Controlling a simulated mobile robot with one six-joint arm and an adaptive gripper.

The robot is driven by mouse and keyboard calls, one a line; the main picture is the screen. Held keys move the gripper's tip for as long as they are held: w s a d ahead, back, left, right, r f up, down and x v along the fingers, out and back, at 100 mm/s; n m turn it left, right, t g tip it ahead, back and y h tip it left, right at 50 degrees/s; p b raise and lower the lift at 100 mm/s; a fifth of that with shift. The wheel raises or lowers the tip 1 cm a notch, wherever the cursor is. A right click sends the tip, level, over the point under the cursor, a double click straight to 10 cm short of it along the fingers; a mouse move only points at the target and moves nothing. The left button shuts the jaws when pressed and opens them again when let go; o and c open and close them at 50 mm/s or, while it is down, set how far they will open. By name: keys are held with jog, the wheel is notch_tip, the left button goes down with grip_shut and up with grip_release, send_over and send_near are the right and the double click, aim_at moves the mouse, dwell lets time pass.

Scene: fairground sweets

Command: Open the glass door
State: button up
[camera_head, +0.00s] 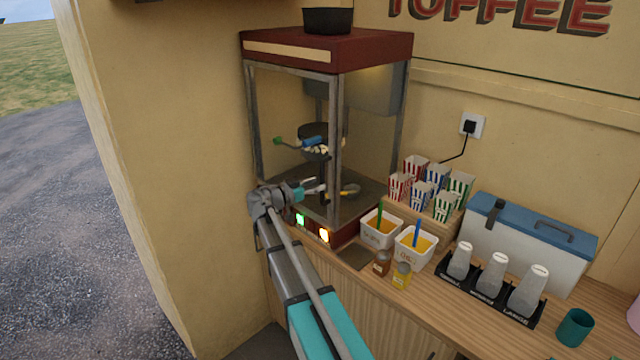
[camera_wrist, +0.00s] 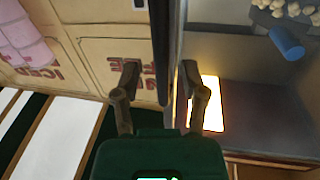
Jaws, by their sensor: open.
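The popcorn machine (camera_head: 325,50) stands in the corner of the counter, with a dark red top and metal-framed glass sides. Its glass door (camera_head: 290,73) shows as a thin grey frame on the side facing my arm; I cannot tell how far it stands open. My gripper (camera_head: 322,187) is at the lower part of that side, near the front post. In the wrist view my gripper (camera_wrist: 159,75) is open, with one finger on each side of a dark upright edge (camera_wrist: 168,50), probably the door frame. I cannot tell whether the fingers touch it.
Inside hangs a kettle (camera_head: 314,140) with a blue handle and popcorn. Right of the machine stand white tubs (camera_head: 380,228), small jars (camera_head: 402,275), striped cartons (camera_head: 421,194), a shaker rack (camera_head: 490,290) and a blue-lidded cooler (camera_head: 530,235). A wall (camera_head: 165,150) is close on the left.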

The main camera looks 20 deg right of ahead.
jog(key=shift+w+d, duration=0.2)
jog(key=shift+d, duration=1.15)
grip_shut()
jog(key=shift+a, duration=0.25)
jog(key=shift+d, duration=0.15)
